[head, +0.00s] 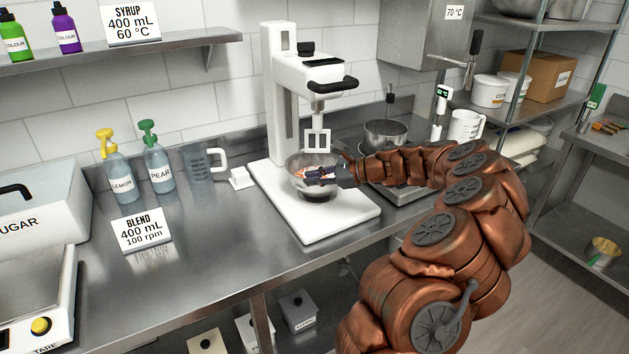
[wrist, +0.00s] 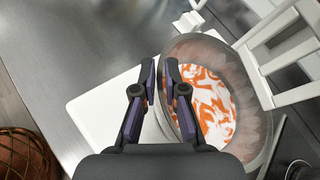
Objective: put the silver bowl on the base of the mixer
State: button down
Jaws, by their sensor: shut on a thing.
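The silver bowl (head: 298,163) is over the white base (head: 343,214) of the mixer (head: 318,75), below its paddle (head: 317,139). A dark patch shows on the base under the bowl; I cannot tell whether the bowl touches the base. In the wrist view the bowl (wrist: 252,88) holds an orange and white swirled mix (wrist: 212,105). The bowl looks about level. The gripper hides part of its front.
A pot (head: 385,132) on a hot plate (head: 400,170) stands right of the mixer. A clear jug (head: 203,163), two spray bottles and a blend sign (head: 146,232) stand on the left. The counter in front of the sign is clear. The paddle hangs close above the bowl.

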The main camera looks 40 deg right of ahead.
jog(key=shift+f, duration=0.6)
jog(key=c, duration=1.2)
grip_release()
jog(key=shift+c, duration=0.2)
jog(key=b+v, duration=0.3)
jog(key=v, duration=0.9)
